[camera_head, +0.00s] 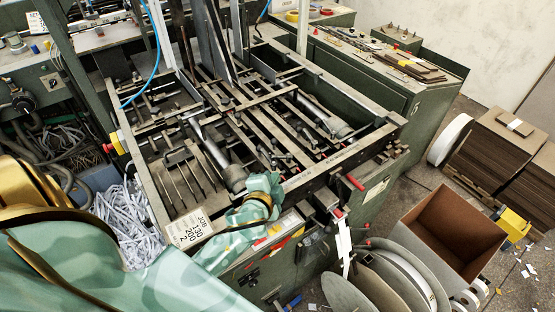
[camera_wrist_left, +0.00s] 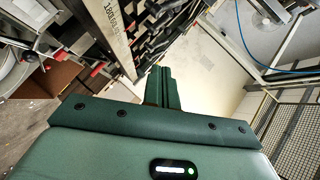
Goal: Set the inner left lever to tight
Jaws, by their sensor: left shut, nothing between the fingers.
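The feeder machine (camera_head: 320,165) fills the middle of the head view, a dark green frame with steel bars and rods. Red-handled levers stand at its near right corner, one pointing out (camera_head: 355,183) and one lower down (camera_head: 338,213). Red handles also show at the left of the wrist view (camera_wrist_left: 97,69). I cannot tell which one is the inner left lever, nor read its setting. My left gripper (camera_head: 270,183) is by the near edge of the frame, left of the red levers, its fingertips hard to make out. In the wrist view its fingers (camera_wrist_left: 160,88) are shut and empty.
A job card (camera_head: 190,228) hangs on the near left corner. An open cardboard box (camera_head: 445,235) and round discs (camera_head: 395,275) stand on the floor at right. Paper shreds (camera_head: 127,222) lie at left. A green cabinet (camera_head: 395,90) stands behind the machine.

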